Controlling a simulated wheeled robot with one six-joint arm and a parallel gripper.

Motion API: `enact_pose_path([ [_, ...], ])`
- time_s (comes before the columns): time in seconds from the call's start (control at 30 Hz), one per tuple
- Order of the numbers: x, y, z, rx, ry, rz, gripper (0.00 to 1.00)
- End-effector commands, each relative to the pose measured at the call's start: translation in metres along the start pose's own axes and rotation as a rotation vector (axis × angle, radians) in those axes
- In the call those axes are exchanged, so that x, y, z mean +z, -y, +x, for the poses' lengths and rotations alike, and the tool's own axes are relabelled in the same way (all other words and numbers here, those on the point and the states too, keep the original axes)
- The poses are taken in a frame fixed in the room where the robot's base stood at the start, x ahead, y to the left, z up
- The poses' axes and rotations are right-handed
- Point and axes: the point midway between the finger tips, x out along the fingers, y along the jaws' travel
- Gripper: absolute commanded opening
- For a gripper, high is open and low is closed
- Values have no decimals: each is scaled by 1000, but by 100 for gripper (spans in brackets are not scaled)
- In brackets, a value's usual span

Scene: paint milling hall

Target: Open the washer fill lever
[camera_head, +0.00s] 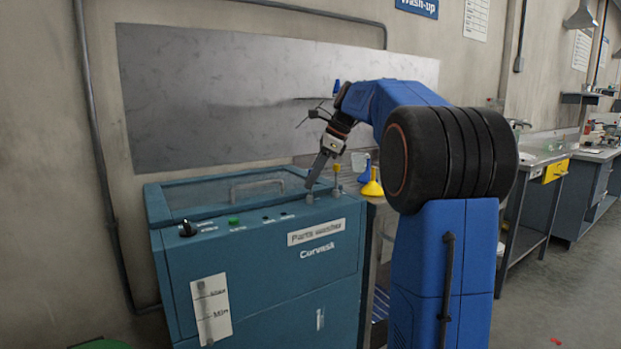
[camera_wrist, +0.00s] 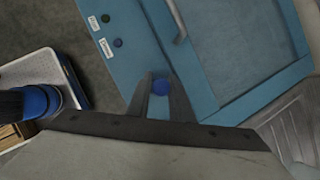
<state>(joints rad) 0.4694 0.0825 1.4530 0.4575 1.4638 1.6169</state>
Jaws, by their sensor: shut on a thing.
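The teal parts washer (camera_head: 262,262) stands against the wall, with a control panel along its front top edge. My gripper (camera_head: 313,183) reaches down to the panel's right end.
The washer's framed lid (camera_head: 235,196) with a bar handle is closed behind the panel. A black knob (camera_head: 187,229) and a green button (camera_head: 233,221) sit left on the panel. A yellow funnel (camera_head: 372,184) stands right of the washer. Open floor lies at far right.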

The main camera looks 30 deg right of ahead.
Motion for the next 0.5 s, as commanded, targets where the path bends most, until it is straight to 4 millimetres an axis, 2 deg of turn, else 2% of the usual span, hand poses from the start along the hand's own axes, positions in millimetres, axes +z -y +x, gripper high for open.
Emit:
enact_pose_path([
  [0.5,-22,-29,0,-347,249,-137,0],
])
